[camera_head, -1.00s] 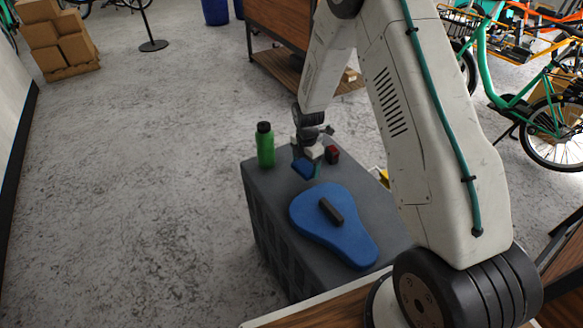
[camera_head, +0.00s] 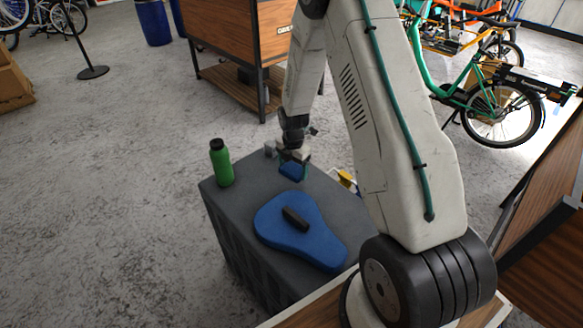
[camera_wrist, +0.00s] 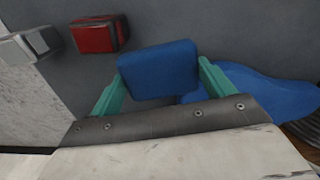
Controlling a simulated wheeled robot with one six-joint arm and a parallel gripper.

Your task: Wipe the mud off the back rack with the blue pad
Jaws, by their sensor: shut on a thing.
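My gripper (camera_head: 293,166) is shut on the blue pad (camera_head: 292,173), held low over the dark grey box top. In the wrist view the pad (camera_wrist: 158,68) sits between the two teal fingers. The green cargo bike (camera_head: 440,88) stands at the right. Its black back rack (camera_head: 537,83) sticks out over the rear wheel. Mud on the rack is too small to make out from here.
The dark grey box (camera_head: 228,222) bears a green bottle (camera_head: 220,163) and a blue, saddle-shaped thing (camera_head: 290,245). A red block (camera_wrist: 97,35) shows near the pad. A wooden bench (camera_head: 236,50) stands behind. Wooden furniture (camera_head: 540,215) is at right.

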